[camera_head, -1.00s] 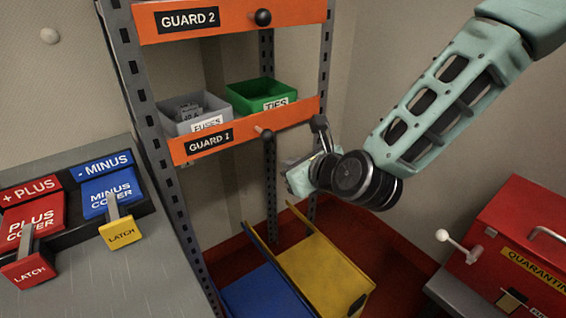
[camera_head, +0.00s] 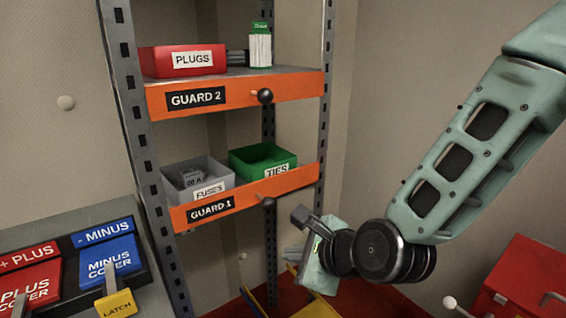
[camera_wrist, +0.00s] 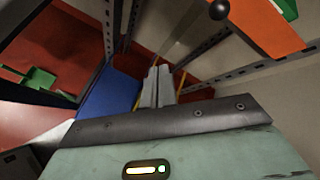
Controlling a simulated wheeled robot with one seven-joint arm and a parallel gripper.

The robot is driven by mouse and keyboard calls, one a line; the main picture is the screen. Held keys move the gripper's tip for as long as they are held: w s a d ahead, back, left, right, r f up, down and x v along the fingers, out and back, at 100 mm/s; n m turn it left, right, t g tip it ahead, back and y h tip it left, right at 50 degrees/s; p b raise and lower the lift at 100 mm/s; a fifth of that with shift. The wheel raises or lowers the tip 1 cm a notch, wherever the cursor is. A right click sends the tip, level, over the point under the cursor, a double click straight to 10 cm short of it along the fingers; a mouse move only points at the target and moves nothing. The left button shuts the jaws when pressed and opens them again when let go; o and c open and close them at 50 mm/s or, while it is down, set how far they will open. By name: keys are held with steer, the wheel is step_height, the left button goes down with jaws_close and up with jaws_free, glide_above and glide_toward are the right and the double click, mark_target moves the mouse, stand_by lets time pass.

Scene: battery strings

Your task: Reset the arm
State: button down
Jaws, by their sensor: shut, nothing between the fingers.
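My pale green arm comes in from the upper right in the head view. My gripper (camera_head: 290,254) is in front of the shelf rack, below the orange GUARD 1 bar (camera_head: 238,199) and to its right. In the wrist view its two grey fingers (camera_wrist: 157,78) are together with nothing between them. Behind the fingers, the wrist view shows a blue surface (camera_wrist: 108,98) and red floor.
A grey FUSES bin (camera_head: 208,183) and green TIES bin (camera_head: 268,161) stand above GUARD 1. A red PLUGS bin (camera_head: 182,61) is above GUARD 2 (camera_head: 226,94). PLUS and MINUS covers are at left. A red box (camera_head: 520,285) is at lower right.

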steer(key=s+d+r+n+g+h+p, duration=0.2)
steer(key=s+n, duration=0.4)
steer(key=n, duration=0.3)
steer(key=s+d+r+n+g+h+p, duration=0.1)
steer(key=s+d+r+n+g+h, duration=0.1)
steer(key=s+n, duration=0.5)
steer(key=s+d+r+n+g+h+p, duration=0.2)
steer(key=s+d+r+n+g, duration=0.2)
steer(key=n, duration=0.7)
steer(key=s+d+r, duration=0.1)
steer(key=s+d, duration=0.1)
steer(key=d, duration=0.1)
steer(key=shift+s+n+p, duration=0.3)
steer(key=shift+p, duration=0.05)
